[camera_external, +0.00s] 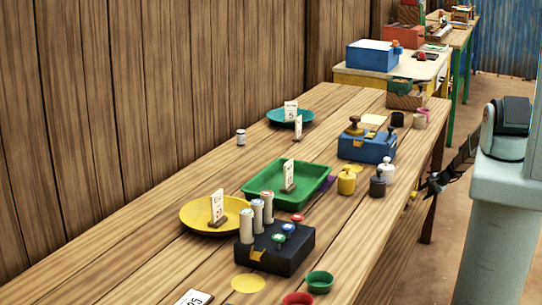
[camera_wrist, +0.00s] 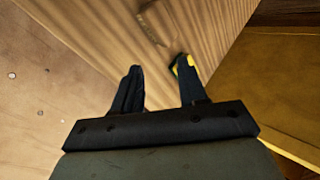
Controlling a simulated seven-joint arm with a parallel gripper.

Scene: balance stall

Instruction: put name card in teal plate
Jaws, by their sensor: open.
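The teal plate (camera_external: 274,117) lies at the far end of the long wooden table, by the plank wall. A white card (camera_external: 291,109) with a dark mark stands at the plate. Another white card (camera_external: 298,127) stands just in front of it, and similar cards stand at the green tray (camera_external: 255,191) and the yellow plate (camera_external: 191,217). A card (camera_external: 194,297) marked 95 is cut off at the bottom edge. I cannot tell which is the name card. My gripper (camera_external: 431,187) is open and empty, off the table's right edge; its two fingers show in the wrist view (camera_wrist: 160,82).
A blue box (camera_external: 366,148), a yellow pot (camera_external: 346,183) and dark and white pots stand near the right edge. A black block (camera_external: 274,250) with several rollers and knobs stands nearer. Green (camera_external: 319,281) and red cups are in front. Bare wood shows between the teal plate and green tray.

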